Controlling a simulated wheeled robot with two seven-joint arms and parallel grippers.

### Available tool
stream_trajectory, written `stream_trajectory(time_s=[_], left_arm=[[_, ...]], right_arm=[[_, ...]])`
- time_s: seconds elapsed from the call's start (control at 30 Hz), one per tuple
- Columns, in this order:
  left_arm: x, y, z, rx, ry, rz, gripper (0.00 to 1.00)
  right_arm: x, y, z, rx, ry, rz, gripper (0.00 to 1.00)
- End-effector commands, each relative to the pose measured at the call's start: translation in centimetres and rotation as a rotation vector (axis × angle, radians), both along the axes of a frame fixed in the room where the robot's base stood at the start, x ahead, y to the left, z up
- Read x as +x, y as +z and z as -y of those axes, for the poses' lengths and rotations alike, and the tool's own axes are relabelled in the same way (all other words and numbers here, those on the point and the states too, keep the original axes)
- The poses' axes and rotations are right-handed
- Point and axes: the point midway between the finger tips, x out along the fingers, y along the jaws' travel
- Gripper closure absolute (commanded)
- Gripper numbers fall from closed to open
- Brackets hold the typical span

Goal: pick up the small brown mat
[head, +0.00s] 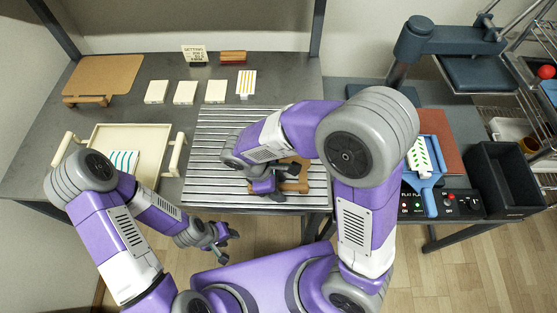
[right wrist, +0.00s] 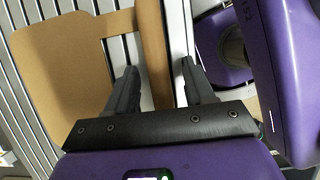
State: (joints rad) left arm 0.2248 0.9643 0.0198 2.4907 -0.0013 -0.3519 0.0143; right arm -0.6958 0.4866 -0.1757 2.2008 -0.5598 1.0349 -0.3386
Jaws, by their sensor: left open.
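A small brown mat (head: 298,184) lies on the slatted grey rack, partly hidden by my right arm and gripper. In the right wrist view it is a flat tan piece (right wrist: 62,75) with a raised tan strip (right wrist: 153,50) along one side. My right gripper (right wrist: 158,90) is open, with the strip showing between its two fingers and a gap beside the right finger. In the head view my right gripper (head: 268,183) is low over the rack at the mat. My left gripper (head: 220,241) is open and empty, in front of the table's front edge.
A cream tray (head: 101,130) with a striped cloth is left of the slatted rack (head: 225,120). A blue press (head: 425,45) and a black bin (head: 505,175) are at right.

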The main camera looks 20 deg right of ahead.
Motion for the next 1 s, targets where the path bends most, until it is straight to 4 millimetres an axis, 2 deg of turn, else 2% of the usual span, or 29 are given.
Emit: stream_trajectory(time_s=[0.03,0.3,0.37,0.67,0.77,1.0], left_arm=[[0.0,0.0,0.0,0.0,0.0,0.0,0.57],[0.0,0.0,0.0,0.0,0.0,0.0,0.57],[0.0,0.0,0.0,0.0,0.0,0.0,0.57],[0.0,0.1,0.0,0.0,0.0,0.0,0.57],[0.0,0.8,0.0,0.0,0.0,0.0,0.57],[0.0,3.0,0.0,0.0,0.0,0.0,0.57]], right_arm=[[0.0,0.0,0.0,0.0,0.0,0.0,0.51],[0.0,0.0,0.0,0.0,0.0,0.0,0.93],[0.0,0.0,0.0,0.0,0.0,0.0,1.0],[0.0,0.5,0.0,0.001,0.0,0.001,1.0],[0.0,1.9,0.0,0.002,0.0,0.001,1.0],[0.1,7.1,0.0,0.002,0.0,0.003,1.0]])
